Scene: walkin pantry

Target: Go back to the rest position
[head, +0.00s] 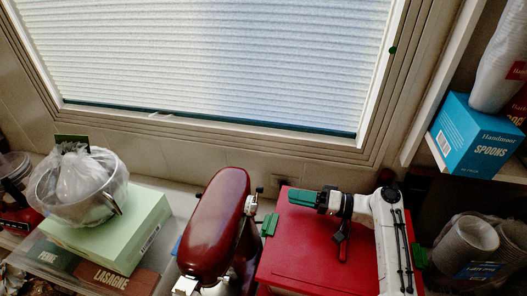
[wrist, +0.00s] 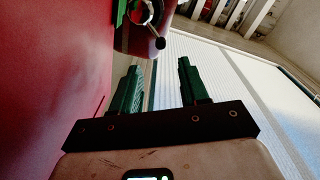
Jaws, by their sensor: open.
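My gripper (head: 297,198) is above the red box's far part in the head view, its green fingers pointing left toward the dark red stand mixer (head: 216,222). In the wrist view my gripper (wrist: 159,65) shows two dark green fingers spread apart, with nothing between them. My white arm comes up from the bottom right over the box.
The red box (head: 310,262) has green pieces at its sides. A bagged metal bowl (head: 85,205) sits on a pale green box (head: 128,232) at left. A blue spoons box (head: 470,140) and cup stacks stand at right. A blinded window (head: 210,60) is behind.

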